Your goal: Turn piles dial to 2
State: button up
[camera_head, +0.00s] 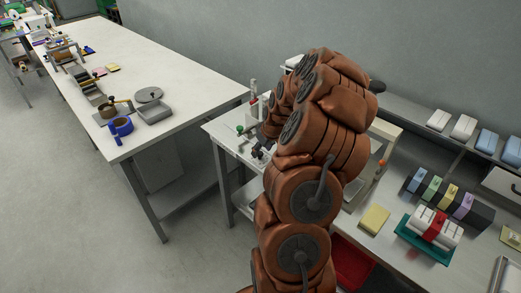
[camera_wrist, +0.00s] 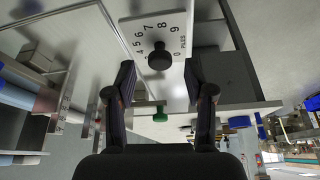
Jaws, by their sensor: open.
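The piles dial (camera_wrist: 158,57) is a round black knob on a pale plate (camera_wrist: 178,84) in the upper middle of the wrist view. Digits 4 to 9 and a 0 show around it, with a word label at its right. The lower part of the scale is not readable, and I cannot tell which digit the knob points at. My gripper (camera_wrist: 160,82) is open, with one dark finger on each side below the knob. No contact with the knob shows. In the head view my arm hides the dial and most of my gripper.
A green knob (camera_wrist: 240,122) sits at the panel's lower edge in the wrist view. In the head view a long white table (camera_head: 190,75) stands at left. At right, a bench holds a teal tray (camera_head: 405,236) with white packs and a yellow block (camera_head: 374,219).

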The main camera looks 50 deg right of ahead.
jog(key=shift+x, duration=0.85)
grip_shut()
